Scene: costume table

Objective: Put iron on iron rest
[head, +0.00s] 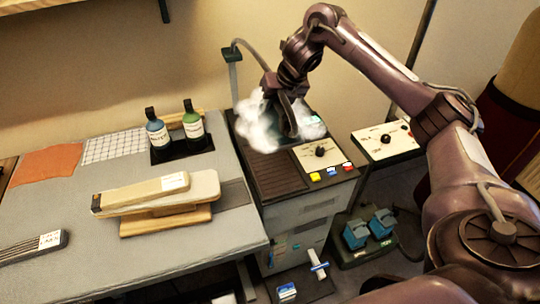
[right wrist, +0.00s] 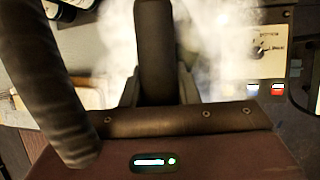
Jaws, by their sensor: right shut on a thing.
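My right gripper (head: 281,96) is shut on the iron (head: 289,118), above the back of the iron rest. The iron is dark and tilted steeply, partly hidden by the gripper and by white steam. In the right wrist view its dark rounded handle (right wrist: 155,45) stands between my fingers. The iron rest (head: 268,172) is the dark ribbed top of a grey cabinet beside the table. Steam hides its back part, so I cannot tell whether the iron touches it. My left gripper is not in view.
A control panel (head: 319,153) with coloured buttons is right of the ribbed top. A padded board (head: 160,194), green and blue bottles (head: 157,134) and cloths are on the grey table (head: 110,258). A hose post (head: 234,75) stands behind. Blue pedals (head: 357,234) are on the floor.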

